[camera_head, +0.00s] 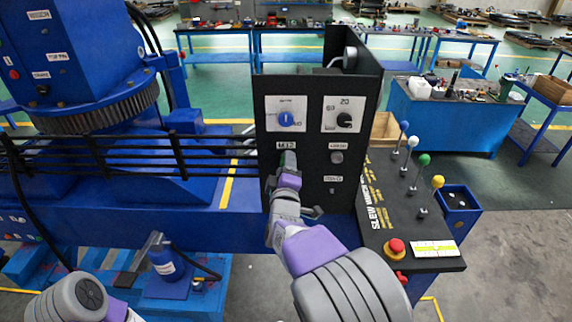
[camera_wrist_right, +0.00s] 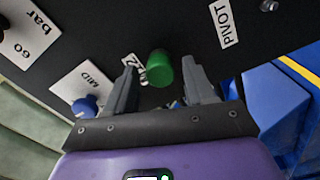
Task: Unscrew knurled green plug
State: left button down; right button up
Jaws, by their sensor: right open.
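The green plug (camera_wrist_right: 160,68) sticks out of the black panel beside the M12 label in the right wrist view. My right gripper (camera_wrist_right: 160,86) is open, with one finger on each side of the plug. Gaps show between the fingers and the plug, so it is not gripped. In the head view my right gripper (camera_head: 287,166) is at the panel just below the M12 label (camera_head: 286,145), and it mostly hides the plug there. My left gripper is out of view; only part of my left arm shows at the bottom left.
The black panel (camera_head: 308,188) carries a blue knob (camera_head: 286,118) and a black knob (camera_head: 344,120). To the right, a console (camera_head: 412,235) has several colored levers and a red button (camera_head: 396,247). Black rails (camera_head: 90,152) run left of the panel.

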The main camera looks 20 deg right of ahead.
jog(key=m+b, duration=0.3)
jog(key=m, duration=0.5)
jog(key=shift+c, duration=0.5)
grip_shut()
jog(key=shift+f+p, duration=0.1)
jog(key=shift+p, duration=0.25)
